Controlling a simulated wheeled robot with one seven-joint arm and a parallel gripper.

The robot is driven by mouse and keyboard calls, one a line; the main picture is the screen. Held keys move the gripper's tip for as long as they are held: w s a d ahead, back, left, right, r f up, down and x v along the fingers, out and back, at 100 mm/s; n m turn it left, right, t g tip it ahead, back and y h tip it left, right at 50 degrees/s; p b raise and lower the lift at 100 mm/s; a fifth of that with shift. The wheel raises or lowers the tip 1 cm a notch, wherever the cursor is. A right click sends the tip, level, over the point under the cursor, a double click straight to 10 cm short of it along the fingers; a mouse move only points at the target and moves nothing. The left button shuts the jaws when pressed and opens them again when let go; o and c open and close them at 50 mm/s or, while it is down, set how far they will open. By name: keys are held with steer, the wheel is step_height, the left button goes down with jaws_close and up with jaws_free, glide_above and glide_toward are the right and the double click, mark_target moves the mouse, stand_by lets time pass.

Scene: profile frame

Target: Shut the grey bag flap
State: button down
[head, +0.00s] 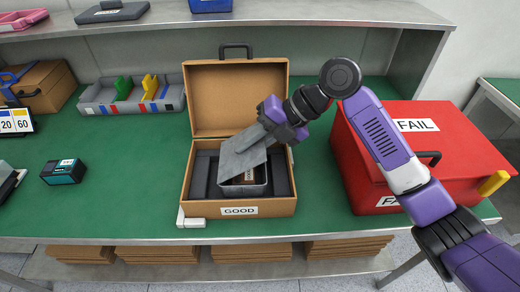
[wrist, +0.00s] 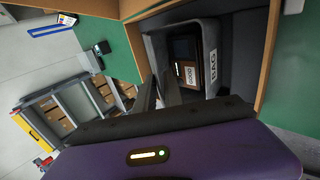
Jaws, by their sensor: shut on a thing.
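The grey bag (head: 246,189) lies in the open brown case labelled GOOD (head: 274,208). Its grey flap (head: 238,160) slants up over the bag, partly open. My gripper (head: 266,132) is shut on the flap's raised part, above the bag. A dark item with a label (head: 250,175) shows inside the bag under the flap. In the wrist view, my fingers (wrist: 158,92) are close together beside the bag, marked BAG (wrist: 211,84), and the dark item (wrist: 184,48) is inside. The flap is hard to make out in that view.
The case lid (head: 235,95) stands upright behind the bag. A red box labelled FAIL (head: 375,165) stands right, below my arm. A grey tray with coloured dividers (head: 105,100) is at the back left. Green bench (head: 120,205) is clear at the front left.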

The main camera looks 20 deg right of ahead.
mark_target(264, 138)
steer(key=shift+f, duration=0.45)
steer(key=c, duration=1.6)
jaws_free()
steer(key=shift+c, duration=0.2)
steer(key=shift+r, duration=0.15)
steer(key=shift+d+r, duration=0.2)
steer(key=shift+r, duration=0.05)
steer(key=shift+v, duration=3.6)
